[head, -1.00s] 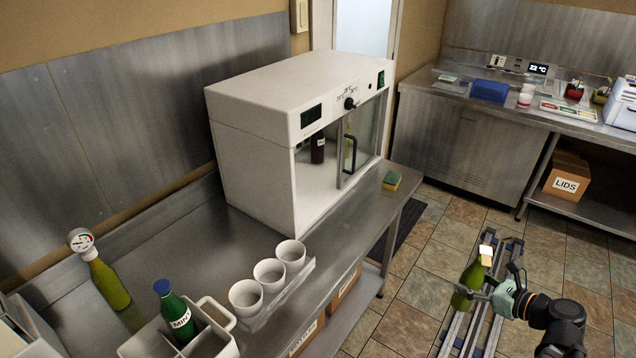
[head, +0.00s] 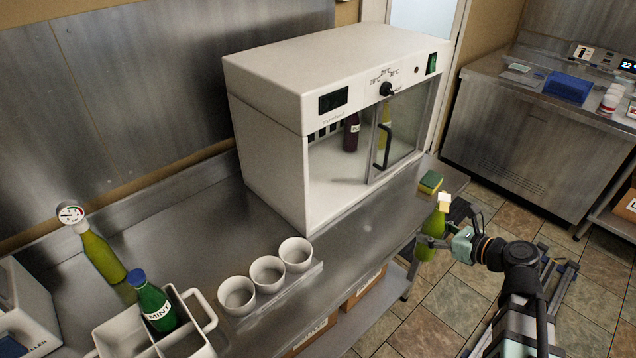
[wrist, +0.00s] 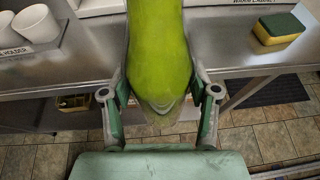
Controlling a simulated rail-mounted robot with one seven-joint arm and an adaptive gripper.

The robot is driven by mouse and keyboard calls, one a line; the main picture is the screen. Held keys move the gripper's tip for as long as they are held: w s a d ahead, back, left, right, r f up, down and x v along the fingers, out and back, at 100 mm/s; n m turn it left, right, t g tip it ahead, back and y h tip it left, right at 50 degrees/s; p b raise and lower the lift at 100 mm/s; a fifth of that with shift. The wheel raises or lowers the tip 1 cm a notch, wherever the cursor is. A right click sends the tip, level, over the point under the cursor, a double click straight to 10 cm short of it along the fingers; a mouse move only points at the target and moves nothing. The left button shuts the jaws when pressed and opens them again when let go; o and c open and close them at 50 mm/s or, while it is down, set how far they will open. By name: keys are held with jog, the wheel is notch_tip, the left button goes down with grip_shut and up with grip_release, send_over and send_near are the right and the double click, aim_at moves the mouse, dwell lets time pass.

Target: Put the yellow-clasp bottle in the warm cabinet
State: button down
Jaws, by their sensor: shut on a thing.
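My gripper (head: 442,236) is shut on a green bottle (head: 433,236) with a pale, yellowish top, held roughly upright beside the bench's front edge. In the wrist view the bottle (wrist: 158,50) fills the space between my two fingers (wrist: 160,95); its top is out of that view. The clasp's colour is hard to make out. The white warm cabinet (head: 268,170) stands on the bench, left of and behind my gripper. Its front is open at the left, with a glass door (head: 408,125) and dark handle at the right. A dark purple bottle (head: 351,133) and a yellowish bottle (head: 384,128) stand inside.
A yellow-green sponge (head: 430,182) lies on the bench near the cabinet's right front corner. Several white cups (head: 267,271) stand in a holder at the bench's front. A MINT bottle (head: 154,305) sits in a white caddy (head: 202,312). A gauge-topped bottle (head: 102,256) stands behind.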

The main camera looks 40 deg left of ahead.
jog(key=s+a+r+m+t+b, duration=0.1)
jog(key=s+a+r, duration=0.15)
jog(key=a, duration=0.95)
jog(key=s+a+r+t+b, duration=0.15)
jog(key=a+r, duration=0.25)
jog(key=a, duration=0.8)
jog(key=r+p+x, duration=0.1)
jog(key=p+x, duration=0.5)
jog(key=x, duration=1.2)
jog(key=shift+s+a+r+m+g+h, duration=0.25)
jog(key=shift+s+a+m+g+h, duration=0.05)
jog(key=shift+a+g, duration=0.05)
jog(key=shift+f, duration=0.1)
jog(key=shift+c, duration=1.4)
grip_release()
jog(key=b+v, duration=0.2)
jog(key=v, duration=1)
